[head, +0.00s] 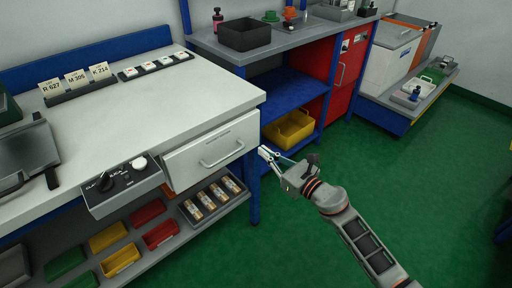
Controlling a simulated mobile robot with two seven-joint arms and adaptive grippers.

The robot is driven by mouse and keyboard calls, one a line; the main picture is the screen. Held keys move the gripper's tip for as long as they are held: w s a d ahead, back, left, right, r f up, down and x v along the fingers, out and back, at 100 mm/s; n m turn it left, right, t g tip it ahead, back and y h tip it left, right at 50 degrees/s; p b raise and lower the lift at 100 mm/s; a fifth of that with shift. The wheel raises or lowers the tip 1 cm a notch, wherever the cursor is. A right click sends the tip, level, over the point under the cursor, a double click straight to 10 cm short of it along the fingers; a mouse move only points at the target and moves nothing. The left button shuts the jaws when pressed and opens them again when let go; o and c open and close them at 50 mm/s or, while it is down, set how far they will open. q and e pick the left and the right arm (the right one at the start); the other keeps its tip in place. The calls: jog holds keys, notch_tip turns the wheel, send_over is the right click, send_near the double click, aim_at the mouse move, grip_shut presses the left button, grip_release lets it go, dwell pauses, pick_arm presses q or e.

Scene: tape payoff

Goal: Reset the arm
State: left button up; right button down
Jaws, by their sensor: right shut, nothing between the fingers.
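My right gripper (266,153) is at the end of my right arm, which comes in from the lower right. It is shut with nothing held, in the air just right of the white-topped workbench (170,100), by the bench's front right corner. The bench drawer (212,152) beside it looks closed, and its handle is a little to the left of the gripper. My left gripper is outside the view.
Left of the drawer is a control box (122,187) with a black knob and a white button. A lower shelf carries coloured bins and a tray of rolls (211,200). A yellow crate (289,130) sits on the blue shelf behind. Green floor (440,190) at right is clear.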

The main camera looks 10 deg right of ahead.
jog(key=v, duration=0.7)
jog(key=shift+d, duration=0.2)
